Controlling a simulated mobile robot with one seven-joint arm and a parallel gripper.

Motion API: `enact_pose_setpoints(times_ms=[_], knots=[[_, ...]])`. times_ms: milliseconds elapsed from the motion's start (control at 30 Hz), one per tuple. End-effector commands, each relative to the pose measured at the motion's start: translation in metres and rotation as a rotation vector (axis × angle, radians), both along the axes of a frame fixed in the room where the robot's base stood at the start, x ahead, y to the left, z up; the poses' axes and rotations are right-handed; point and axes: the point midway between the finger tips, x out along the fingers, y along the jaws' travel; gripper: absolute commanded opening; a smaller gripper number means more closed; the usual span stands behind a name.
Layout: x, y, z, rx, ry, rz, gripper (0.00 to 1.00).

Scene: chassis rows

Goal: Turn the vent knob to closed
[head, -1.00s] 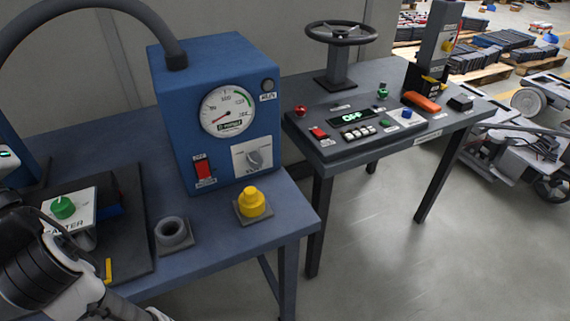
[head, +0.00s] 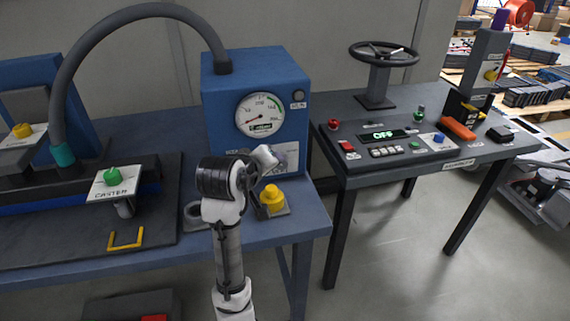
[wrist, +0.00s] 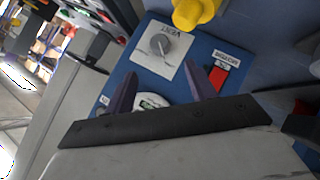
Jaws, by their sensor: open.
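The vent knob (wrist: 161,45) is a grey round knob on a white plate marked VENT (wrist: 178,66), on the front of the blue box (head: 216,98). I cannot read its setting. I see no contact with the knob.
A red switch (wrist: 220,74) is beside the vent plate, close to one finger. The gauge (head: 260,114) is on the same box. A yellow knob (head: 272,198) stands on the bench in front. A control desk (head: 340,168) with a handwheel (head: 384,54) stands to the right.

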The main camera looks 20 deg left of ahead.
Motion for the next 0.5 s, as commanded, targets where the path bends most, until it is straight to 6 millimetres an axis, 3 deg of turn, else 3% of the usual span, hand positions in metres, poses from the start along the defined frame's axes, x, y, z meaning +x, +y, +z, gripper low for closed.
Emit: enact_pose_setpoints(times_ms=[300, 500], knots=[[0.056, 0.002, -0.037, 0.000, 0.001, 0.000, 0.55], [0.084, 0.003, -0.055, 0.002, 0.000, 0.001, 0.55]])
